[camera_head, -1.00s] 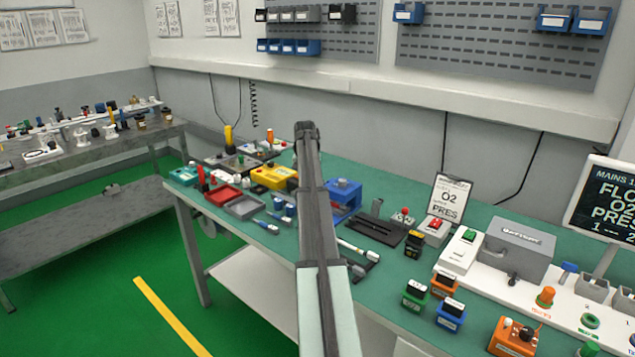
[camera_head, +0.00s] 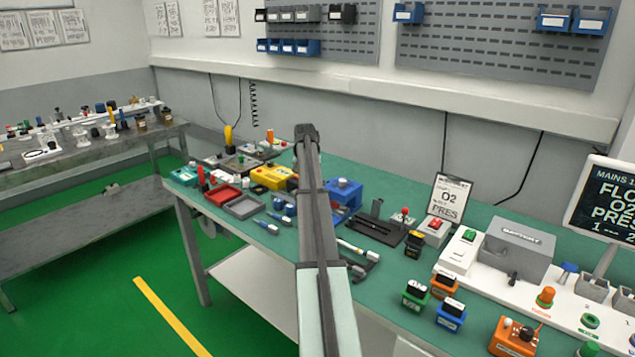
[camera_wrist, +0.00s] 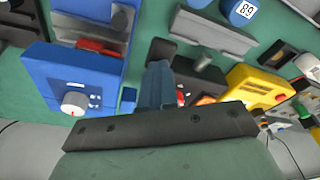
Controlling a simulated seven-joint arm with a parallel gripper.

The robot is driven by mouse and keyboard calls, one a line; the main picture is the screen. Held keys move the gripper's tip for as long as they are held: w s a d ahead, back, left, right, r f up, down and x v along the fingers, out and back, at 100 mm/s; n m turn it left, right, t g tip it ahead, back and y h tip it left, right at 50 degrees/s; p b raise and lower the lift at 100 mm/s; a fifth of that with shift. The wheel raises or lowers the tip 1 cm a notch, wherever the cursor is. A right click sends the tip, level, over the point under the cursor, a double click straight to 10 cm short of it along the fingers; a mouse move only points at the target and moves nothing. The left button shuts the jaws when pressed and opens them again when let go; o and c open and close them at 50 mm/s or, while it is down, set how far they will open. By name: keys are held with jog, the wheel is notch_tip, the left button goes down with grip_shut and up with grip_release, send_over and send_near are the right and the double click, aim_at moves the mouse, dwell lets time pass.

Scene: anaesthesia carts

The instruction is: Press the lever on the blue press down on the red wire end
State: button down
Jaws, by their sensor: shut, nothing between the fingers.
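A blue box-shaped device (camera_wrist: 50,75), which looks like the blue press, is at the left of the wrist view, with a white round knob (camera_wrist: 73,103) on its near face. In the head view the blue press (camera_head: 346,190) stands on the green bench just right of my arm. A red piece (camera_wrist: 98,46) shows beside it, under a grey part; I cannot tell whether it is the red wire end. I cannot make out the lever clearly. My gripper (camera_wrist: 160,82) is shut and empty, right of the blue device and apart from it. My arm hides it in the head view.
A yellow box (camera_wrist: 262,88) is right of my gripper; it also shows in the head view (camera_head: 270,176). A red tray (camera_head: 222,194) and a grey tray (camera_head: 244,207) stand left of my arm.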

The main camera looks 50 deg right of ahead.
jog(key=d+v, duration=0.1)
jog(key=v, duration=0.6)
jog(key=shift+w+r, duration=0.35)
jog(key=shift+r, duration=0.15)
dwell(0.3)
